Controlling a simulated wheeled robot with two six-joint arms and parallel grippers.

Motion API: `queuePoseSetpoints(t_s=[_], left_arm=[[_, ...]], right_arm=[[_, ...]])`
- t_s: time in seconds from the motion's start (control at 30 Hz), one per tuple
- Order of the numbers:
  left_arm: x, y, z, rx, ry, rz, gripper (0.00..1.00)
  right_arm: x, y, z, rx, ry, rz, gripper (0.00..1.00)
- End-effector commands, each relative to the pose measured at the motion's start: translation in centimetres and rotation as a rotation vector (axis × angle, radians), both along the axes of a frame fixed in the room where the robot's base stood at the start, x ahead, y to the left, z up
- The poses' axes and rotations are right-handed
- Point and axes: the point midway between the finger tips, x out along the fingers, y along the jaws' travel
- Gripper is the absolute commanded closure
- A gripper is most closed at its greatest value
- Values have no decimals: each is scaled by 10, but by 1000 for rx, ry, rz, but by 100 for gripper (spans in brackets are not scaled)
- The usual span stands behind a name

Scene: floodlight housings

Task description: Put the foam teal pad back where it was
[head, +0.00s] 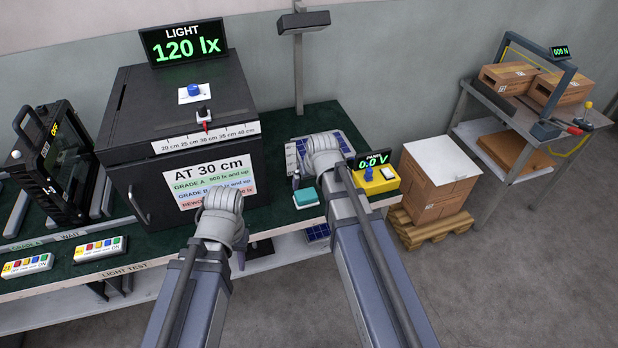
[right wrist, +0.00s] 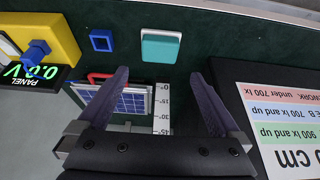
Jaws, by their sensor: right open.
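The foam teal pad (head: 305,198) lies on the dark green bench top, near its front edge. In the right wrist view, the pad (right wrist: 160,46) shows a pale rim and sits just beyond my fingertips, centred between them. My right gripper (right wrist: 160,76) is open with nothing between its fingers; in the head view its arm mostly hides it. My left gripper (head: 240,260) hangs in front of the bench below its wrist, mostly hidden by the arm, so its jaws cannot be made out.
A solar panel (right wrist: 128,100) with a red handle and a scale strip (right wrist: 162,105) lie beside the pad. A blue square frame (right wrist: 101,40) and the yellow panel meter (head: 378,180) are nearby. The black light box (head: 180,125) stands left. A carton (head: 435,185) stands right.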

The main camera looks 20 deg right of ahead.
Motion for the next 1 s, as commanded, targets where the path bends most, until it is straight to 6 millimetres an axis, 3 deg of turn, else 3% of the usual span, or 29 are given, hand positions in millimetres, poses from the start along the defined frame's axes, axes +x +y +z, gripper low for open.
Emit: queuePoseSetpoints(t_s=[0.27,0.37,0.5,0.7,0.83,1.0], left_arm=[[0,0,6,0,0,0,64],[0,0,6,0,0,0,64],[0,0,6,0,0,0,64],[0,0,6,0,0,0,64],[0,0,6,0,0,0,64],[0,0,6,0,0,0,64]], right_arm=[[-10,9,5,-3,17,14,0],[-41,41,-1,-17,87,68,0],[-105,92,-8,-68,234,166,0],[-175,126,-10,-148,385,254,0],[-193,132,-9,-173,424,272,0],[-194,133,-9,-177,430,273,0]])
